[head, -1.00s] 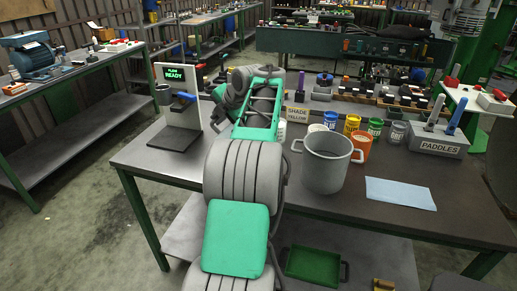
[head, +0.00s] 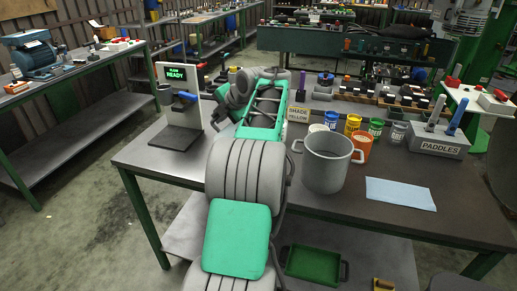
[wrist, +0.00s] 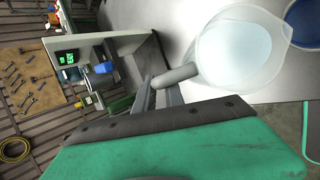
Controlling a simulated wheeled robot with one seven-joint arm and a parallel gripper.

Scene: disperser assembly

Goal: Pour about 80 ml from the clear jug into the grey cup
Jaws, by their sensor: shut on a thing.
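My gripper (wrist: 160,92) is shut on the handle of the clear jug (wrist: 238,48). In the wrist view the jug is pale and translucent, with its rounded body beyond the fingers; I cannot tell its liquid level. My arm hides gripper and jug in the head view. In the wrist view this stand (wrist: 128,45) appears at upper left, apart from the jug. I cannot make out the cup clearly there.
A large grey two-handled pot (head: 326,162), an orange tub (head: 362,147), small paint tins and a paddle block (head: 437,141) stand right of my arm. A blue sheet (head: 400,194) lies at the bench front. The bench between stand and arm is mostly clear.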

